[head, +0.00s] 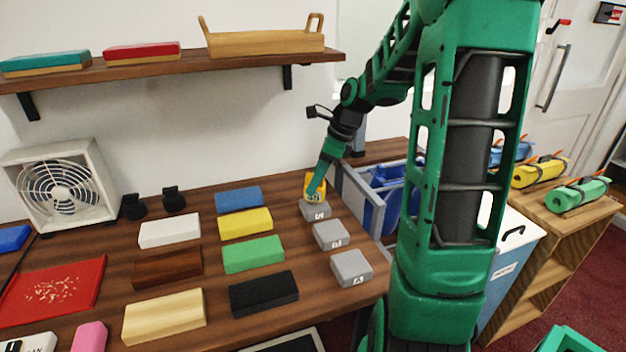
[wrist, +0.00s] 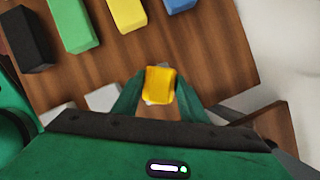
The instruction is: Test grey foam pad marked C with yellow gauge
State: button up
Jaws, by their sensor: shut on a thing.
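The yellow gauge (head: 315,186) is held in my gripper (head: 314,192), which is shut on it; it also shows between the fingers in the wrist view (wrist: 159,84). The grey foam pad marked C (head: 316,211) lies on the counter right under the gauge, at the far end of a row of grey pads. The gauge appears to be at or just above the pad's top; I cannot tell whether they touch. In the wrist view the gauge hides most of what is below it. Grey pads B (head: 331,235) and A (head: 351,268) lie nearer.
Blue (head: 239,199), yellow (head: 245,223), green (head: 253,254) and black (head: 263,293) blocks lie left of the pads. A fan (head: 60,185) and a red tray (head: 55,289) stand further left. A shelf (head: 170,69) hangs above. A blue bin (head: 385,185) is beyond the counter's right edge.

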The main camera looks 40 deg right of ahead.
jog(key=shift+f, duration=0.45)
dwell(1.2)
jog(key=shift+r, duration=3.5)
jog(key=shift+s, duration=0.1)
